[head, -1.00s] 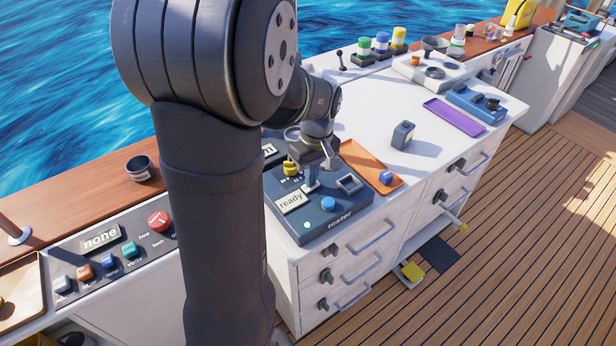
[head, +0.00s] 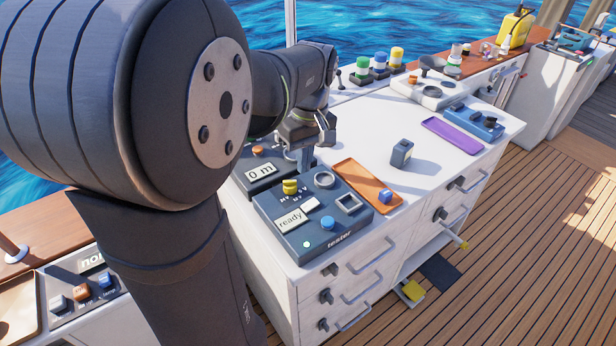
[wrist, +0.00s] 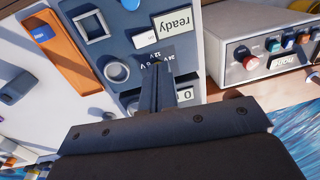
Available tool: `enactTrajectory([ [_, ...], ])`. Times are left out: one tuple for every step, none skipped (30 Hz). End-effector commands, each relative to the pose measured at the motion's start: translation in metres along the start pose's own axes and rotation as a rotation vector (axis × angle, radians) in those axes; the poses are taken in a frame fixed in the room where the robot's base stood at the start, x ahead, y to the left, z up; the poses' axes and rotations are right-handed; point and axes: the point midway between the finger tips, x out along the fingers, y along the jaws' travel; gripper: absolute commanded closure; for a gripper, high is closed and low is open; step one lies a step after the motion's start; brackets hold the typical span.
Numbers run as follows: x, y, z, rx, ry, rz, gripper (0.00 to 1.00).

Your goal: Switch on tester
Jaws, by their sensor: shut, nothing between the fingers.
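The tester (head: 318,228) is a dark blue-grey box on the near end of the white counter. Its label reads "ready" (head: 291,220) and a small light (head: 307,244) glows pale green. It carries a yellow knob (head: 290,187), a white rocker (head: 310,205), a blue button (head: 327,223), a round ring (head: 324,180) and a square socket (head: 348,203). My gripper (head: 304,170) is shut and empty, pointing down behind the tester's back edge, near the yellow knob. In the wrist view my gripper's fingers (wrist: 157,70) hide most of the knob; the "ready" label (wrist: 173,24) shows beyond.
A meter reading "0 m" (head: 262,173) stands just behind the tester. An orange tray (head: 362,183) with a blue block (head: 385,196) lies to its right. A grey-blue block (head: 401,152) and a purple tray (head: 453,135) are farther right.

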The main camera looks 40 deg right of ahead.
Motion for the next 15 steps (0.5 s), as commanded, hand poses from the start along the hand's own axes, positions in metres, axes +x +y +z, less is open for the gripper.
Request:
enactTrajectory([
  [-0.007,-0.002,0.000,-0.001,0.001,0.002,1.00],
  [-0.011,-0.003,-0.001,-0.001,0.002,0.002,1.00],
  [-0.014,-0.004,0.000,0.000,0.001,0.001,1.00],
  [-0.016,-0.004,0.000,0.000,0.000,0.001,1.00],
  [-0.018,-0.005,0.000,0.000,0.000,0.000,1.00],
  [-0.020,-0.005,0.000,0.000,0.000,0.000,1.00],
  [-0.020,-0.005,0.000,0.001,0.000,0.000,1.00],
  [-0.021,-0.006,0.000,0.001,0.000,0.000,1.00],
  [-0.021,-0.006,0.000,0.001,0.000,0.000,1.00],
  [-0.021,-0.006,0.000,0.001,0.000,-0.001,1.00],
  [-0.021,-0.006,0.000,0.001,-0.001,-0.001,1.00],
  [-0.021,-0.006,0.000,0.001,0.000,-0.001,1.00],
  [-0.021,-0.006,0.000,0.001,0.000,-0.001,1.00],
  [-0.021,-0.006,0.000,0.001,0.000,-0.001,1.00],
  [-0.021,-0.006,0.000,0.001,0.000,-0.001,1.00],
])
